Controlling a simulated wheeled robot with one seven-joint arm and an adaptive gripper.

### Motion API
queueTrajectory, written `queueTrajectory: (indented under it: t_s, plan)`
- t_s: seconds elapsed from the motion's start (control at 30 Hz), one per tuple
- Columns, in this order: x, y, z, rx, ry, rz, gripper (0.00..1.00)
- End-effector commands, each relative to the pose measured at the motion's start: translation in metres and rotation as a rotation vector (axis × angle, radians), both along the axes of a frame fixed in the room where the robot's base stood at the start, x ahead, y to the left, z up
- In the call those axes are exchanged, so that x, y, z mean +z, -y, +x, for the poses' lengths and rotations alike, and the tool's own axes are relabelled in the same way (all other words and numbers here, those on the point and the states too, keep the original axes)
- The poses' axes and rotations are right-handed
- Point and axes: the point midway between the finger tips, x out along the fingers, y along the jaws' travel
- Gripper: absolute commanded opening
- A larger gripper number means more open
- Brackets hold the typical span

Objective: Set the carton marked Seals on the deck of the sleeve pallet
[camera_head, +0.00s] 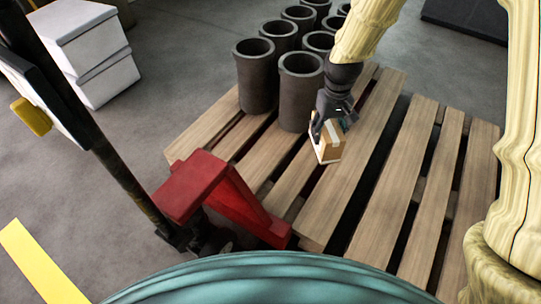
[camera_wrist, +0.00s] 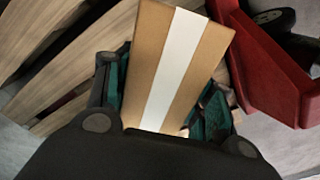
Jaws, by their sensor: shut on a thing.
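A small brown carton (camera_head: 328,146) with a pale tape stripe is in my gripper (camera_head: 328,122). In the wrist view the carton (camera_wrist: 150,75) fills the middle, with a white stripe along it, between the green-lined fingers of my gripper (camera_wrist: 165,115). No Seals marking can be read on it. The wooden sleeve pallet (camera_head: 390,185) lies below, its slatted deck bare in the middle and right. The carton is over the deck, just in front of the grey sleeves; whether it touches the boards cannot be told. The pallet also shows in the wrist view (camera_wrist: 75,55).
Several dark grey cylinder sleeves (camera_head: 300,90) stand on the far left part of the deck. A red pallet jack (camera_head: 200,185) is at the pallet's near left edge. White boxes (camera_head: 95,60) stand at the upper left. Gaps run between the boards.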

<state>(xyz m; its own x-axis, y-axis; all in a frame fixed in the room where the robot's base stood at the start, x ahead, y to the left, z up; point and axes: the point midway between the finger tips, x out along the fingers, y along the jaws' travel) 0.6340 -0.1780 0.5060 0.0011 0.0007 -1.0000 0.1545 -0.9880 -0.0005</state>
Motion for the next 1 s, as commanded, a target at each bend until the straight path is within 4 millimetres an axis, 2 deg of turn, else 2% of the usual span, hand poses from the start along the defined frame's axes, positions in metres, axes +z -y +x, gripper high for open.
queueTrajectory:
  t_s: [0.4,0.67,1.0]
  plan:
    - [-0.090,0.035,-0.020,0.679,-0.006,0.001,0.22]
    - [-0.145,0.044,-0.038,1.149,-0.005,0.003,0.22]
    - [-0.210,0.051,-0.071,1.748,-0.004,0.002,0.22]
